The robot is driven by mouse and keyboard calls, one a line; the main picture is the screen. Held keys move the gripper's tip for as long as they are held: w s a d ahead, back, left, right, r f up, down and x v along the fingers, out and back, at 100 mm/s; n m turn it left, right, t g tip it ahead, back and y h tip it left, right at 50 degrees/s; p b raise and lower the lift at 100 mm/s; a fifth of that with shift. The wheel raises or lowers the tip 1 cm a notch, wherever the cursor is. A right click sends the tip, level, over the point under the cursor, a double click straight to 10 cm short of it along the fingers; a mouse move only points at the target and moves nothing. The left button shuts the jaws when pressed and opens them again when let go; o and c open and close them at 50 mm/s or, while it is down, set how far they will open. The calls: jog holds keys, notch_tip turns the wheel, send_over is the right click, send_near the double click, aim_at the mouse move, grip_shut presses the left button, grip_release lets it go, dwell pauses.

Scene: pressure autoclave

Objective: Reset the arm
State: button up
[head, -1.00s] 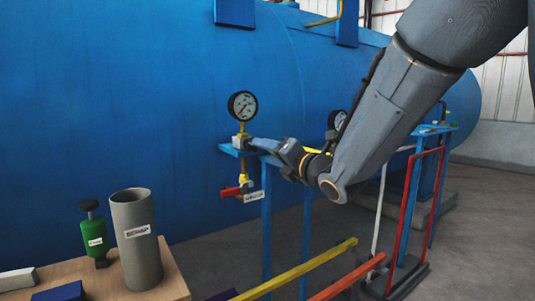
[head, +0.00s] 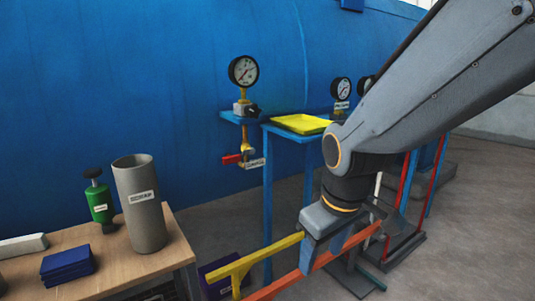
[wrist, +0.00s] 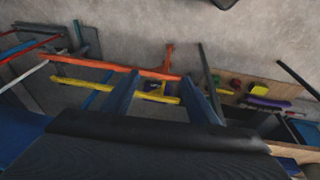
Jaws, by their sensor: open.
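My gripper (head: 326,254) hangs from the grey arm at the centre right of the head view, pointing downward. It is in front of the blue stand and close to the yellow and orange bars in the picture. Contact with them cannot be told. In the wrist view the two fingers of my gripper (wrist: 160,82) are apart, with nothing held between them. The yellow bar (wrist: 100,88) and the orange bar (wrist: 110,65) cross beyond the fingers.
The blue autoclave (head: 130,120) fills the back, with a pressure gauge (head: 243,71) and a red-handled valve (head: 232,158). A yellow tray (head: 300,124) lies on a blue stand.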

jog(key=s+m+g, duration=0.3)
jog(key=s+m, duration=0.1)
jog(key=s, duration=0.5)
jog(key=d+r+m+p, duration=0.2)
jog(key=d+r+p, duration=0.6)
jog(key=p, duration=0.8)
jog(key=shift+d+m+h, duration=0.25)
jog(key=shift+m+h, duration=0.05)
